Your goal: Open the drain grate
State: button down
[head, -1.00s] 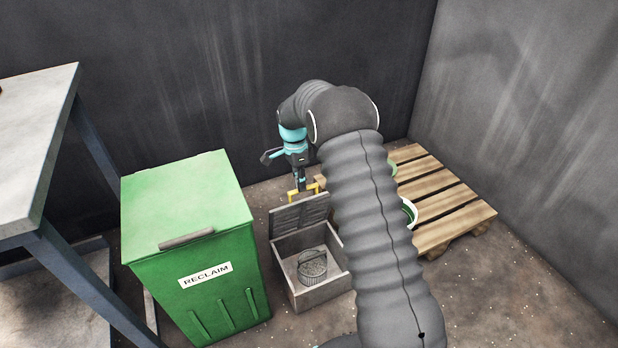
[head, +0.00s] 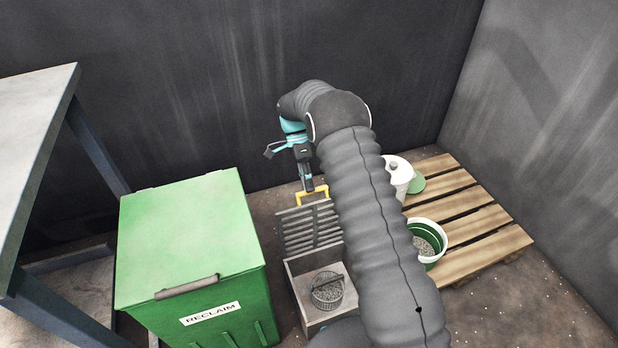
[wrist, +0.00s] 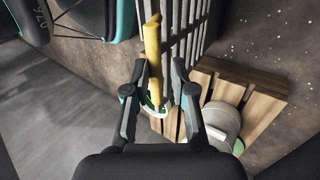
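The drain grate (head: 310,229) is a grey slatted lid, raised and leaning back behind its open drain box (head: 306,317). A yellow handle (head: 313,194) sits at its top edge. In the wrist view the handle (wrist: 153,55) lies between the fingers of my gripper (wrist: 160,72), nearer the left finger, with a gap on the right. My gripper in the head view (head: 308,187) is at the handle. The fingers are apart and do not look clamped. A grey mesh basket (head: 327,291) with grey contents sits in the box.
A green RECLAIM bin (head: 185,240) stands left of the drain box. A grey table (head: 30,140) is at far left. The dark wall is close behind.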

notch_tip(320, 180, down, 2)
jog(key=shift+a+f, duration=0.1)
jog(key=c, duration=1.1)
grip_release()
jog(key=shift+f, duration=0.15)
jog(key=shift+c, duration=0.2)
jog(key=shift+o, duration=0.6)
jog(key=shift+w+f, duration=0.35)
jog(key=shift+f, duration=0.2)
jog(key=shift+s+r, duration=0.1)
jog(key=shift+r, duration=0.75)
jog(key=shift+c, duration=0.6)
jog(key=shift+r, duration=0.1)
jog(key=v, duration=1.2)
